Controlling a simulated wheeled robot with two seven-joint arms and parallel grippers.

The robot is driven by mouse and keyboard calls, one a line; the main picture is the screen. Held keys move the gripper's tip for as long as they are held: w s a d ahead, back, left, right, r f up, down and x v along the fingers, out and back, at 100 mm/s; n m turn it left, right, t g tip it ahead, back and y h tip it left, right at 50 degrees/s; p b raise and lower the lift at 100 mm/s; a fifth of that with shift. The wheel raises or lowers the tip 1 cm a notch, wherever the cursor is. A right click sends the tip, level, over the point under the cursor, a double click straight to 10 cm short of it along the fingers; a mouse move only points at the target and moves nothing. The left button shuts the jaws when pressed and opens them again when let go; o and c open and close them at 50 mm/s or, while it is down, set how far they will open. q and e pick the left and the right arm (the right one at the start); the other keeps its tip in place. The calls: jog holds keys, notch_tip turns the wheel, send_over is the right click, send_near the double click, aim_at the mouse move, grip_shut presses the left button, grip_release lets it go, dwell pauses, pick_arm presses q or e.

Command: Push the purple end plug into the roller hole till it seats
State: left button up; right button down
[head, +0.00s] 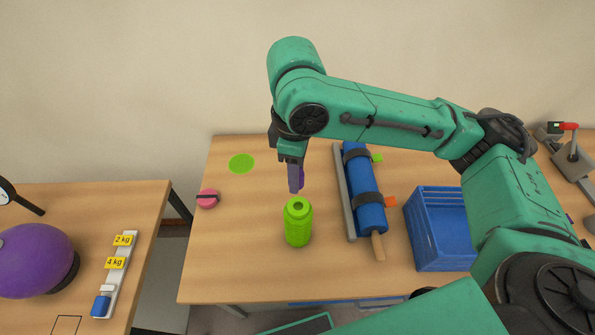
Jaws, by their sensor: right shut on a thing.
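A bright green roller (298,230) stands upright on the middle wooden table, with a round hole (298,205) in its top end. My right gripper (295,182) points down just above the roller's top and is shut on the purple end plug (301,180). The plug is mostly hidden behind the gripper finger; only a purple edge shows at its right side. The plug appears above and apart from the hole, though the exact gap and alignment are hard to tell. My left gripper is not in view.
A blue roll (366,190) strapped beside a grey bar (344,190) lies right of the roller. A blue crate (422,235) stands farther right. A pink round object (208,199) and a green disc (241,163) lie left. The table front left of the roller is clear.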

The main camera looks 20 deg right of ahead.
jog(key=shift+d+f, duration=0.15)
jog(key=shift+d, duration=0.15)
jog(key=shift+d+f, duration=0.15)
jog(key=shift+f, duration=0.15)
jog(key=f, duration=0.5)
jog(key=shift+a+f, duration=0.2)
jog(key=shift+a, duration=0.05)
jog(key=shift+d+f, duration=0.1)
jog(key=shift+f, duration=0.35)
jog(key=shift+f, duration=0.75)
dwell(0.8)
